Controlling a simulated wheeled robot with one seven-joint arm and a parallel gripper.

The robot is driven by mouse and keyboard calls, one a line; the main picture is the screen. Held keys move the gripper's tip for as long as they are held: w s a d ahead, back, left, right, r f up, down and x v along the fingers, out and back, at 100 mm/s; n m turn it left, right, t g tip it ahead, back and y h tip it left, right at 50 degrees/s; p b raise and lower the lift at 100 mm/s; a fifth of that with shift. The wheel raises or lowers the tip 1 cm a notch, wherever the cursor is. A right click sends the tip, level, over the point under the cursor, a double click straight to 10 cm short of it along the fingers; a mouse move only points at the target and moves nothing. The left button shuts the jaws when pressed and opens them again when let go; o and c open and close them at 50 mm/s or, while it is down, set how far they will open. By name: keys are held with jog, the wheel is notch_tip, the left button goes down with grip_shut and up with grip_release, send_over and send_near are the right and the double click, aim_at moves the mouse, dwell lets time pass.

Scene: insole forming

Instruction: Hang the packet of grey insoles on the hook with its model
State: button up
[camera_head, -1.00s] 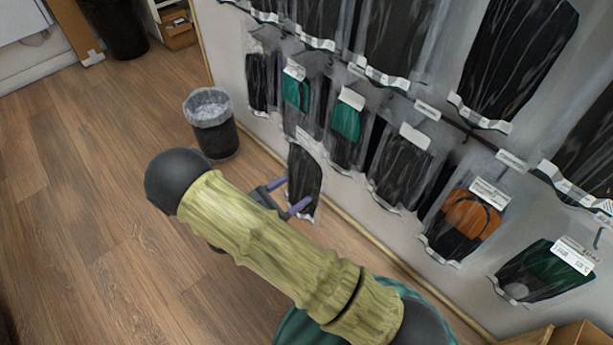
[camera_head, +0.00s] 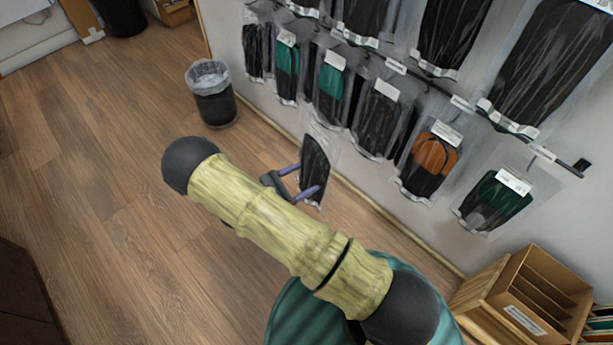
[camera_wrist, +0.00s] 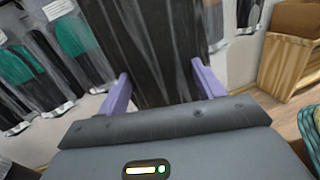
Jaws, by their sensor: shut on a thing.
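My gripper (camera_head: 300,183) is shut on a clear packet (camera_head: 314,167) of dark grey insoles, held upright in front of the wall, below the lower row of hanging packets. In the wrist view the packet (camera_wrist: 150,45) stands between the purple fingers (camera_wrist: 160,90); its top is out of that view. On the wall hang packets with green and dark insoles (camera_head: 333,88), dark packets (camera_head: 379,115), an orange and black packet (camera_head: 430,160) and a dark green one (camera_head: 496,200). I cannot tell which hook bears the matching model.
A black bin (camera_head: 213,98) with a clear liner stands by the wall at left. A wooden crate with a divided cardboard box (camera_head: 530,290) stands at lower right. A bare hook end (camera_head: 582,165) juts out at right. The wooden floor (camera_head: 110,190) is clear at left.

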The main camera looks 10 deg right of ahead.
jog(key=shift+w+d+g, duration=0.15)
jog(key=shift+d, duration=0.4)
jog(key=shift+w+d+g, duration=0.15)
jog(key=shift+d, duration=0.4)
jog(key=w+d+b, duration=0.1)
jog(key=w+d, duration=0.3)
jog(key=d, duration=0.1)
jog(key=shift+w+d, duration=0.2)
jog(key=shift+d, duration=0.2)
